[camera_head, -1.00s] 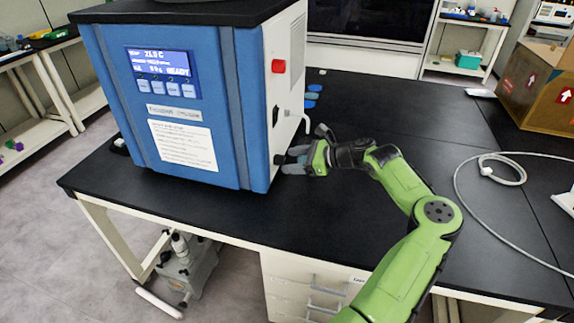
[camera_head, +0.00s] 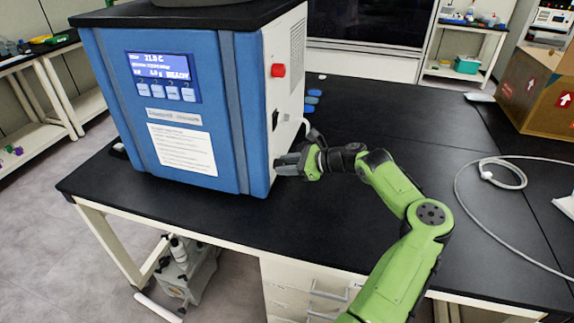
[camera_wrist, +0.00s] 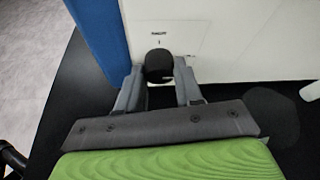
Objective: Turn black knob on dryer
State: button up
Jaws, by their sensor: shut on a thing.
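The blue and white freeze dryer (camera_head: 170,100) stands on the black bench with its lit display facing front. The black knob (camera_wrist: 159,65) sticks out low on its white side panel, below a small printed label, in the wrist view. My gripper (camera_wrist: 159,75) is at this panel, with one grey finger on each side of the knob, shut on it. In the head view my gripper (camera_head: 289,163) reaches the lower front part of the white side from the right, and its fingers hide the knob there.
A red button (camera_head: 278,70) sits higher on the same side panel. Blue items (camera_head: 312,97) lie on the bench behind my gripper. A pale hose (camera_head: 500,172) and a cardboard box (camera_head: 540,90) are at the right. The bench between is mostly clear.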

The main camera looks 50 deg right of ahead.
jog(key=n+t+h+b, duration=0.1)
jog(key=n, duration=0.2)
jog(key=n+t+h+b, duration=0.1)
jog(key=n+t+b, duration=0.1)
jog(key=n, duration=0.2)
jog(key=f+n+t+h+b, duration=0.1)
jog(key=n, duration=0.2)
jog(key=shift+s+a+n+t+b, duration=0.1)
jog(key=shift+a+n+t+b, duration=0.1)
jog(key=shift+n+t+b, duration=0.9)
jog(key=shift+n+b, duration=0.35)
jog(key=shift+n, duration=0.75)
jog(key=o, duration=1)
jog(key=shift+r, duration=0.1)
jog(key=shift+o, duration=0.2)
jog(key=shift+s, duration=0.1)
